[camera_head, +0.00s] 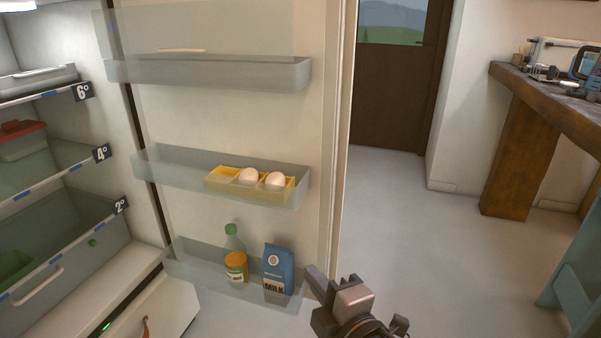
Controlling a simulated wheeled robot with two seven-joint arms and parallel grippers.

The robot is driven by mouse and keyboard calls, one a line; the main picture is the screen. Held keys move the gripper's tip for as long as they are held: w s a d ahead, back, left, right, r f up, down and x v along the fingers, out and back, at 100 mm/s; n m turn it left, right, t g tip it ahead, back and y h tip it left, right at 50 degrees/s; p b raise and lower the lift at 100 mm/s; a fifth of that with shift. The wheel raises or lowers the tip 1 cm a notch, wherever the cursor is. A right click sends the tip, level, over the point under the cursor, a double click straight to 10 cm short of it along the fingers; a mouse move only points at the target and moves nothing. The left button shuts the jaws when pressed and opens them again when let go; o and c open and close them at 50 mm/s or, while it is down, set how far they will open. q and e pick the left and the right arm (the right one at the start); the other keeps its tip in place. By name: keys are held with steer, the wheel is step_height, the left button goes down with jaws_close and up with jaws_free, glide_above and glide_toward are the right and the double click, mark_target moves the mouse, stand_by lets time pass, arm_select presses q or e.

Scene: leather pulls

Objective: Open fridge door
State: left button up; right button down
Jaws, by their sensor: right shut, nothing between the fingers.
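The fridge door (225,118) stands open, its inner face with clear shelves turned toward me. The fridge interior (60,205) shows at the left with glass shelves and a drawer. My right gripper (316,278) is at the bottom centre, beside the lower free edge of the door, near the milk carton. Its fingers are shut with nothing between them. I cannot tell whether it touches the door edge. The outer face of the door and its handle are hidden. My left gripper is not in view.
The door shelves hold eggs in a yellow tray (223,180), a green-capped bottle (233,239), an orange-lidded jar (236,266) and a milk carton (278,271). A wooden workbench (548,105) stands at the right. The floor (410,240) between is clear, with a brown door (395,95) behind.

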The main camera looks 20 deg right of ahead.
steer(key=shift+n+t+h, duration=0.3)
steer(key=shift+n, duration=0.5)
steer(key=w+r, duration=0.1)
steer(key=w, duration=0.3)
steer(key=w+r, duration=0.1)
steer(key=w, duration=0.4)
steer(key=w+p, duration=0.1)
steer(key=w, duration=0.3)
steer(key=shift+w+d+r, duration=0.15)
steer(key=shift+w+r, duration=0.05)
steer(key=shift+r, duration=0.2)
steer(key=shift+w+d, duration=0.25)
steer(key=shift+w, duration=0.15)
